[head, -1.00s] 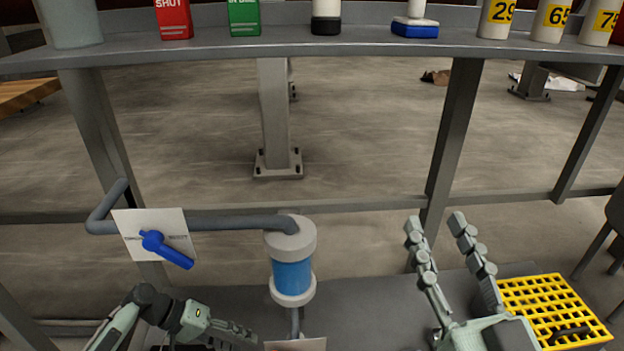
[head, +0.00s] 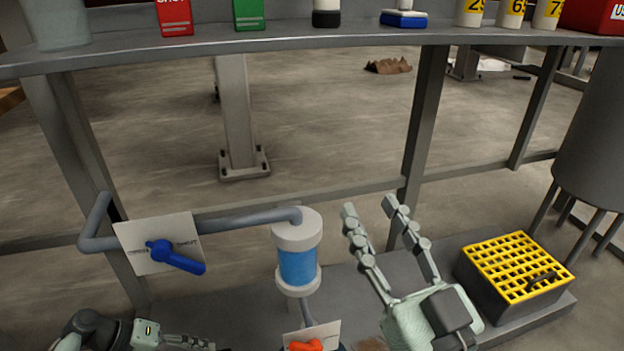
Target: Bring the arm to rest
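My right gripper (head: 370,208) is raised at the lower middle-right, fingers pointing up and spread apart, with nothing between them. It stands to the right of the blue and white filter cylinder (head: 297,262), apart from it in the picture. My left gripper (head: 190,343) is at the bottom left edge, cut off by the frame; its opening cannot be made out. It is below the white plate (head: 137,262) with the blue valve handle (head: 175,257). The handle slants down to the right.
A black box with a yellow grid top (head: 515,262) stands right on the grey bench (head: 530,318). An orange handle (head: 305,345) shows at the bottom. The shelf (head: 270,42) above bears a red SHUT block (head: 174,14), a green block (head: 249,12) and several numbered bottles (head: 510,12). A grey tank (head: 598,140) stands at right.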

